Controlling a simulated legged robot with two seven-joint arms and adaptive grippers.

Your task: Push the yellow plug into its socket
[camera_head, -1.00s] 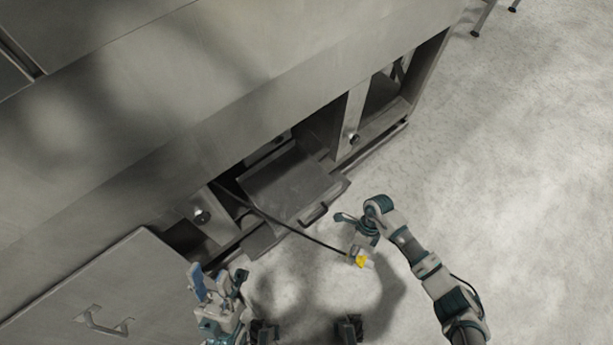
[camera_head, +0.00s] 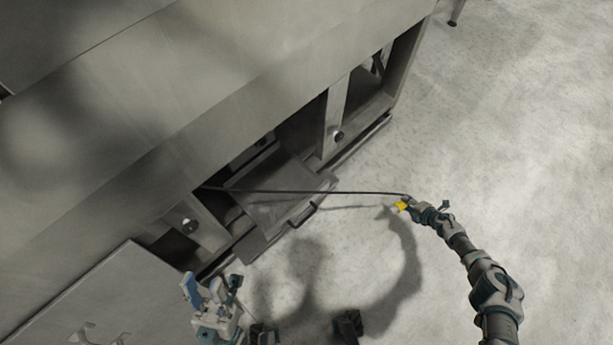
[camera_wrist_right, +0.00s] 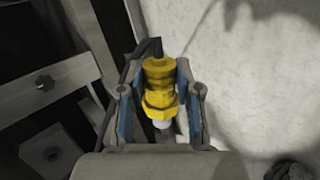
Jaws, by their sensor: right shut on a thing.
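The yellow plug (camera_head: 402,206) is at the tip of my right gripper (camera_head: 411,203), on a dark cable. In the right wrist view the yellow plug (camera_wrist_right: 160,85) sits between the blue-padded fingers of my right gripper (camera_wrist_right: 160,98), which is shut on it. Its pale end points toward the palm side, and the cable leaves from the far end. The dark cable (camera_head: 300,191) runs almost straight from the machine's open bay to the plug. My left gripper (camera_head: 212,290) is open and empty at the lower left. I cannot make out the socket in either view.
The large grey machine (camera_head: 190,110) fills the upper left, with open bays along its lower side. A grey drawer-like box (camera_head: 280,195) juts from one bay. A grey panel with a handle (camera_head: 100,295) lies at the lower left. The floor (camera_head: 500,130) at right is clear.

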